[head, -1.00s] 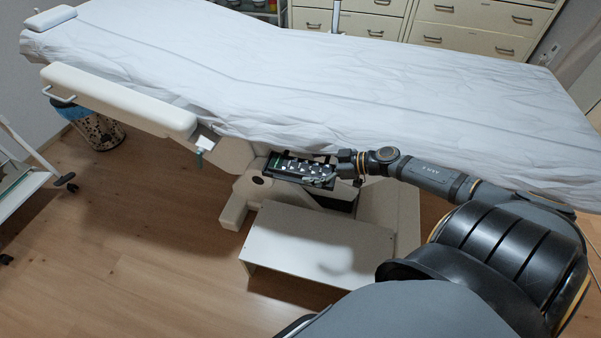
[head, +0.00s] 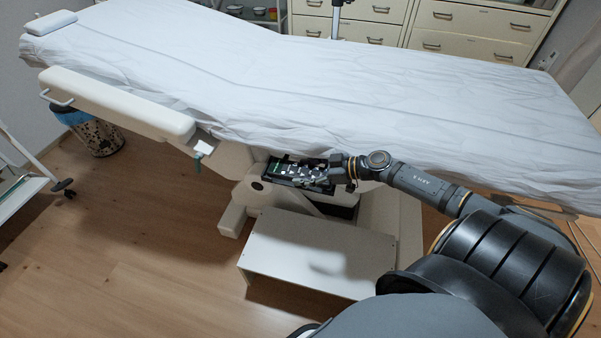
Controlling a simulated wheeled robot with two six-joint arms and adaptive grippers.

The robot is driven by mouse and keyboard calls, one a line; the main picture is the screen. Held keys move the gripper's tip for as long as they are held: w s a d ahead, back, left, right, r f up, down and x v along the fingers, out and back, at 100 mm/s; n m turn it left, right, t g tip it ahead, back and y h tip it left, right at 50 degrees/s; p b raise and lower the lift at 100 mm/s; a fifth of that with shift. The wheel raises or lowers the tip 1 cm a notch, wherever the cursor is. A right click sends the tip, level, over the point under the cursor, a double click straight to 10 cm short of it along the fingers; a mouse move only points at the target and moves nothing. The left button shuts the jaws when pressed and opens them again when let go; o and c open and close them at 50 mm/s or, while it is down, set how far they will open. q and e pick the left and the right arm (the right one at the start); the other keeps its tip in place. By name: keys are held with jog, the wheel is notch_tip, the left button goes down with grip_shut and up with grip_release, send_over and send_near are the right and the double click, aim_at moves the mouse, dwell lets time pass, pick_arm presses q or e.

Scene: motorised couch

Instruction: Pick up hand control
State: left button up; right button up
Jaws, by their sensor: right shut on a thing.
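The hand control (head: 298,170) is a dark handset with rows of light buttons and a green patch at its left end. It is at the couch's near side, just below the sheet's edge. My right gripper (head: 325,174) reaches in from the right and is shut on the hand control's right end. The fingertips are small and partly hidden, so the exact grip is hard to see. A dark tray-like holder (head: 335,196) shows just below the hand control. My left gripper is not in view.
The couch (head: 330,100) with its white sheet fills the upper middle. A white step (head: 310,255) stands below the hand control. A patterned bin (head: 98,133) and a white trolley (head: 25,165) are at the left. Drawers (head: 470,30) stand behind. Floor at lower left is clear.

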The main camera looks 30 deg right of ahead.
jog(key=shift+r, duration=0.2)
jog(key=shift+r+p, duration=0.35)
notch_tip(320, 180, up, 12)
jog(key=p, duration=0.8)
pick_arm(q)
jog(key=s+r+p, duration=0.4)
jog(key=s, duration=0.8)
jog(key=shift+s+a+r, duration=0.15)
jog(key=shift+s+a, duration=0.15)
pick_arm(e)
notch_tip(320, 180, up, 5)
send_over(305, 172)
jog(key=shift+w+d, duration=0.1)
